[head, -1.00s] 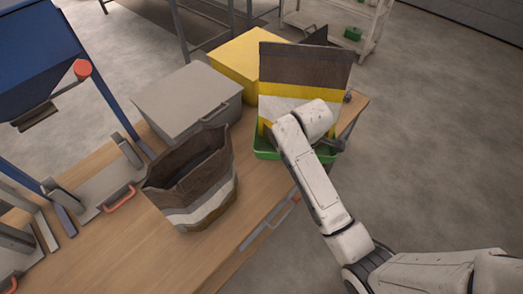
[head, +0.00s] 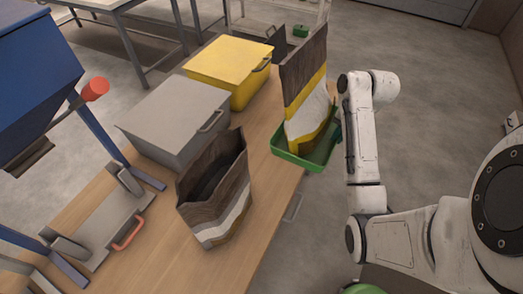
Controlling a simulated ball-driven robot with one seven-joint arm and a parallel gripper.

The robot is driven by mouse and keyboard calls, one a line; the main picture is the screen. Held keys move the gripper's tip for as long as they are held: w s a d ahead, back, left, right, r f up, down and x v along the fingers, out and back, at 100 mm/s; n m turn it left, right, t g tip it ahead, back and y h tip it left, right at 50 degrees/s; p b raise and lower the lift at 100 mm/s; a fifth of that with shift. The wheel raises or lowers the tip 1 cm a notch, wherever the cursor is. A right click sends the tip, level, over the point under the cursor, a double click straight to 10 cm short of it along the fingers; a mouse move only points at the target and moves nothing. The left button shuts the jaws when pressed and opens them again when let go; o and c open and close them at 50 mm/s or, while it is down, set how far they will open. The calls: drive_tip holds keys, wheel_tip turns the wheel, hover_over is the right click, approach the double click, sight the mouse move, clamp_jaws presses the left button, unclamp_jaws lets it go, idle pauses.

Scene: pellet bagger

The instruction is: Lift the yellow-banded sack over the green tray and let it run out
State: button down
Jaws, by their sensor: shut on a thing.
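The yellow-banded sack (head: 305,88) is dark brown above, with a yellow band and a white part below it. It stands tall at the tray, its lower end over or inside the green tray (head: 293,160); I cannot tell whether it touches the tray floor. No pellets can be made out running from it. My gripper (head: 341,86) is at the sack's right side, shut on it, with its fingers mostly hidden by my wrist. The green tray sits at the table's right end.
A blue hopper (head: 40,75) is at the left. Open floor lies to the right.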

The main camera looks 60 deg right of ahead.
sight(312, 133)
drive_tip(key=shift+s+f+n+b, duration=0.1)
drive_tip(key=shift+s+n+b, duration=0.05)
drive_tip(key=shift+n+b, duration=0.3)
drive_tip(key=w+f+b, duration=0.1)
drive_tip(key=w+b, duration=0.1)
drive_tip(key=w, duration=0.1)
drive_tip(key=w+f+b, duration=0.1)
drive_tip(key=w+b, duration=0.1)
drive_tip(key=w, duration=0.1)
drive_tip(key=w+f+b, duration=0.2)
drive_tip(key=w, duration=0.1)
drive_tip(key=shift+a+f+b, duration=0.1)
drive_tip(key=shift+a+b, duration=0.05)
drive_tip(key=shift+b, duration=0.2)
drive_tip(key=w+f+p, duration=0.1)
drive_tip(key=w+f, duration=0.2)
drive_tip(key=f, duration=0.1)
drive_tip(key=shift+w, duration=0.15)
drive_tip(key=shift+w+f, duration=0.55)
drive_tip(key=shift+f, duration=0.1)
drive_tip(key=shift+s+p+x, duration=0.15)
drive_tip(key=shift+p+x, duration=0.15)
drive_tip(key=shift+x, duration=0.4)
drive_tip(key=shift+s+p+x, duration=0.15)
drive_tip(key=shift+p+x, duration=0.1)
drive_tip(key=shift+x, duration=0.45)
drive_tip(key=shift+f, duration=0.15)
